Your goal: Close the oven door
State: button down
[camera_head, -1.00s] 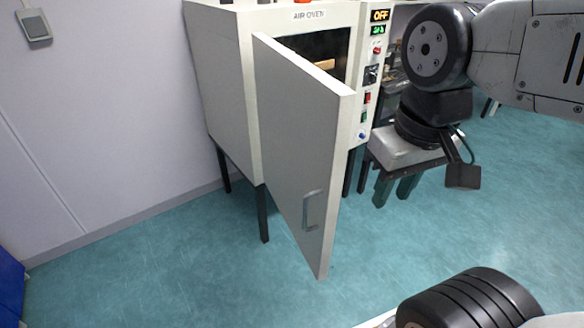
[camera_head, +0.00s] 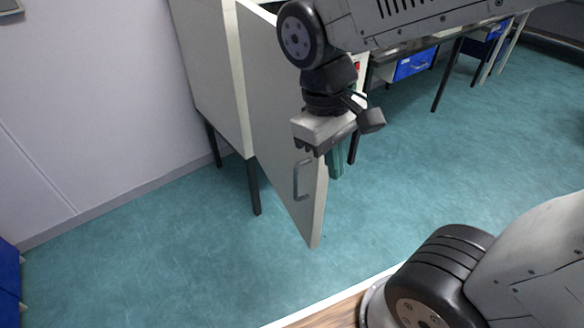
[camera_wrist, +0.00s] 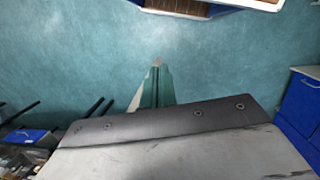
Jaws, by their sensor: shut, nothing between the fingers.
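The oven door (camera_head: 275,110) is pale grey and stands open, swung out from the white oven body (camera_head: 212,75) at left in the head view. Its metal handle (camera_head: 301,180) is on the face towards me, low near the free edge. My gripper (camera_head: 337,174) is shut and empty, pointing down at the door's free edge. Its green fingers show just right of that edge, partly hidden by it; I cannot tell whether they touch. In the wrist view the shut fingers (camera_wrist: 157,68) are over floor, with a thin pale strip along their left side. The oven's front is mostly hidden.
Black legs (camera_head: 254,187) carry the oven. A wall (camera_head: 90,100) is at left. A bench with blue drawers (camera_head: 415,64) stands behind at right. My base is at lower right. Teal floor (camera_head: 200,260) in front of the door is clear.

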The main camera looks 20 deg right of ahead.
jog(key=w+a+f+n+h, duration=0.7)
jog(key=w+a+f+n, duration=0.4)
jog(key=w, duration=0.1)
jog(key=n+t, duration=0.2)
jog(key=n, duration=0.2)
send_near(304, 175)
jog(key=shift+h, duration=0.4)
jog(key=d+f, duration=0.1)
jog(key=f, duration=0.2)
jog(key=d+f, duration=0.1)
jog(key=shift+s+d+f, duration=0.15)
jog(key=shift+d, duration=0.75)
jog(key=shift+w, duration=0.2)
